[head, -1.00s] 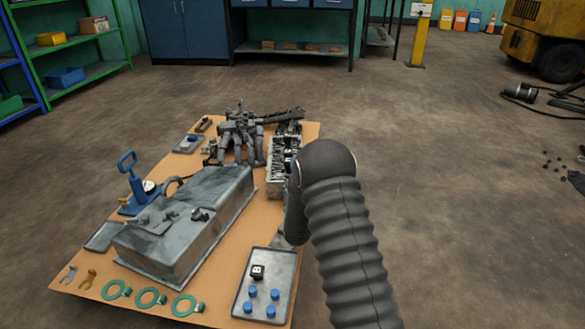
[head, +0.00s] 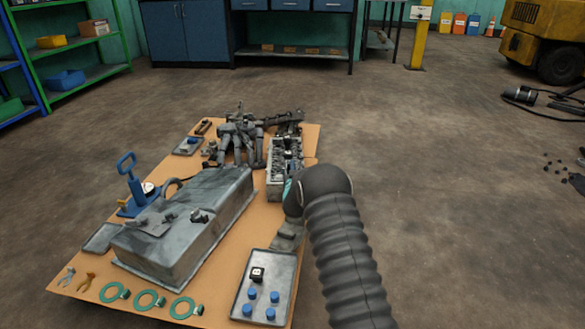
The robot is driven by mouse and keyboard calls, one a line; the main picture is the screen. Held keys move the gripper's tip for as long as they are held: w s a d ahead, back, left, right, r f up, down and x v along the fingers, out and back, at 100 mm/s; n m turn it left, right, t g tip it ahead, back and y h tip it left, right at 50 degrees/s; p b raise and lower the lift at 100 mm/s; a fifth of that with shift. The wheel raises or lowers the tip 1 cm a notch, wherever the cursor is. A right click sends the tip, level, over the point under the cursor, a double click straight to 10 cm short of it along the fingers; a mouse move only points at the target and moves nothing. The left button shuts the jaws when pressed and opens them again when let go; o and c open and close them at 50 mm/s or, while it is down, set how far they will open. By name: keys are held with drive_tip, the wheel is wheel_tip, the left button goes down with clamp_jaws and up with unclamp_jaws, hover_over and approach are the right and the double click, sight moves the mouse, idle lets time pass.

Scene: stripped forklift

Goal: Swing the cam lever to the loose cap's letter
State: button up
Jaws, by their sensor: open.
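A small black block-like cap with a white letter B (head: 257,274) sits in the grey tray (head: 240,292) at the board's front right. The letter appears upright. The long grey engine part with a row of fittings (head: 284,165) lies farther back, and my arm partly covers its near right side. I cannot make out a cam lever or letters on it. My dark ribbed arm comes in from the lower right and bends beside that part.
Several blue caps (head: 253,293) share the tray. A large grey metal box (head: 185,230) fills the board's middle left. A blue hand press (head: 133,185) stands left of it. Grey pipework (head: 240,145) lies at the back. Several green rings (head: 150,299) lie in front.

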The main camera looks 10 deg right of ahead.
drive_tip(key=shift+w+d, duration=0.1)
drive_tip(key=shift+w, duration=0.5)
drive_tip(key=shift+c, duration=0.2)
clamp_jaws()
